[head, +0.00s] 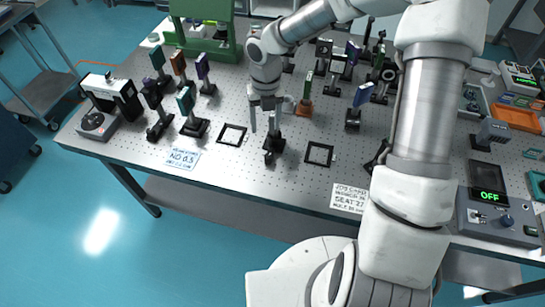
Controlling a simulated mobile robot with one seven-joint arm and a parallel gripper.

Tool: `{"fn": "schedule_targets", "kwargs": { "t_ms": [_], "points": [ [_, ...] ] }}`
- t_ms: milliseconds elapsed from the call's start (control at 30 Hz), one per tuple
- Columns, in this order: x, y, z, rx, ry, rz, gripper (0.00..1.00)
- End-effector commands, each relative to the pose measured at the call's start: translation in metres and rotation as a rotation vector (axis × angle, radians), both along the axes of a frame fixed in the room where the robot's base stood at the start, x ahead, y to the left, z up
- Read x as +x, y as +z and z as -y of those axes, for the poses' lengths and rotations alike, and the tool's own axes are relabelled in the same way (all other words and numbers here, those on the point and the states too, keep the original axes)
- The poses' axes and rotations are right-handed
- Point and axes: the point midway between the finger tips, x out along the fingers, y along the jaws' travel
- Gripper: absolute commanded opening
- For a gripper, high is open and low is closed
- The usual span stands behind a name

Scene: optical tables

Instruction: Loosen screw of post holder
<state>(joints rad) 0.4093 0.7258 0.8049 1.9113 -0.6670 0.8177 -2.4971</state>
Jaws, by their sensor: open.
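My gripper (267,129) points down over the front middle of the perforated optical table (222,170). Its two fingers are apart. A dark post holder (274,145) on a small black base stands upright directly below and between the fingers. My gripper partly covers its upper part. The screw of the holder is too small to make out, and I cannot tell whether a finger touches the holder.
Black square frames (319,153) lie on either side of the holder. Mounted optics stand left, including a teal plate (185,101), and behind, including an orange-based post (304,107). A paper label (183,159) lies near the front edge. A power unit (492,213) reads OFF at right.

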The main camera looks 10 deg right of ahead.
Motion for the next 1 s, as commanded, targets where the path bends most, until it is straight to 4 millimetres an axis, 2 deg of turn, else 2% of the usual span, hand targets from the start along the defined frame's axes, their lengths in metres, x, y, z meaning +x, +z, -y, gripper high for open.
{"fn": "schedule_targets", "kwargs": {
  "t_ms": [200,367,1000],
  "points": [
    [0.010,0.002,0.005,-0.024,0.073,0.025,0.63],
    [0.010,-0.013,0.005,-0.025,0.076,0.023,0.63],
    [0.009,-0.144,0.004,-0.025,0.074,0.022,0.63]
  ]
}}
